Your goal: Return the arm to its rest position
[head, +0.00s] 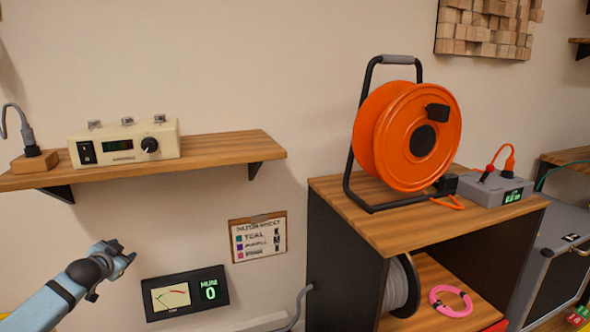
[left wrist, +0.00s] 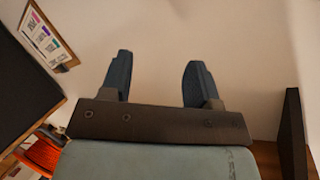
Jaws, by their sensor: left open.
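My left arm comes in at the lower left of the head view, with its light blue links bent at a dark joint. My left gripper (head: 128,258) is at the arm's end, below the wooden shelf and up and left of the meter panel. In the left wrist view the gripper's two dark blue fingers (left wrist: 157,78) stand apart with nothing between them, only pale wall behind. My right gripper is not in view.
A wall shelf (head: 225,147) above holds a cream amplifier (head: 125,141). The "HUM 0" meter (head: 186,293) and clipboard (head: 258,238) are right of the gripper. A cabinet (head: 330,245) bears an orange cable reel (head: 385,140) and a grey box (head: 497,190). Bare wall lies between.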

